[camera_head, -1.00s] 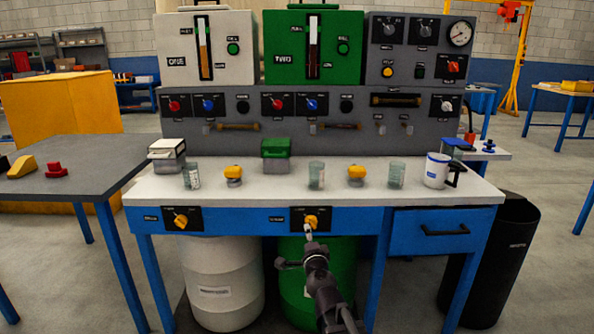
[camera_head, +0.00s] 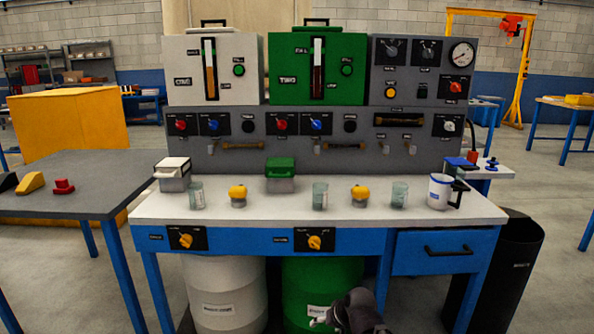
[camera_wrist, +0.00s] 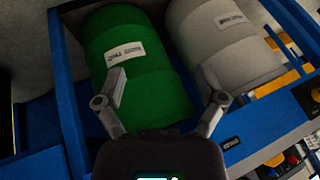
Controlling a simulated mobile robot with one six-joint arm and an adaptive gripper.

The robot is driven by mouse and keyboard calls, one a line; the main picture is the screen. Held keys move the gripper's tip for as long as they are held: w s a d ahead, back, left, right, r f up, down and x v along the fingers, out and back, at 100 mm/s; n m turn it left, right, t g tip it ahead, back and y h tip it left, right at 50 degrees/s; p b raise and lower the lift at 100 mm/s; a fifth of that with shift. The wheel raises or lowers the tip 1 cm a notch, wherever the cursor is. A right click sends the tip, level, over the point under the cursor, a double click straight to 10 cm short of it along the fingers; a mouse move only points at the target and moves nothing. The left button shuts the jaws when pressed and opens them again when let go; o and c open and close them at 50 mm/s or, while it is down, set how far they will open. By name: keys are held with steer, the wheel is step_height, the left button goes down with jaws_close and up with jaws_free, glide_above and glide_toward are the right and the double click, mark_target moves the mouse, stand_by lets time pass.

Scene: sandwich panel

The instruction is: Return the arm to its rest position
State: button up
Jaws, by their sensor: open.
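In the head view my arm shows only at the bottom edge, in front of the green drum (camera_head: 322,285) under the bench. In the wrist view my gripper (camera_wrist: 166,90) is open and empty, its two fingers spread apart. The green drum (camera_wrist: 140,65) and the white drum (camera_wrist: 225,40) lie beyond the fingers in that view. I see no object between the fingers. In the head view most of my gripper is cut off or hidden by my own arm.
Glasses, small boxes and a white mug (camera_head: 440,191) stand on top. A grey table (camera_head: 75,185) is at the left, a black bin (camera_head: 505,270) at the right.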

steer(key=s+d+g+h+p, duration=0.2)
steer(key=s+d+g+h, duration=0.25)
steer(key=s+d, duration=0.4)
step_height(320, 180, up, 36)
steer(key=p, duration=3.6)
steer(key=shift+w+d+r+p, duration=0.15)
steer(key=shift+w+d+p, duration=0.1)
steer(key=shift+p, duration=0.15)
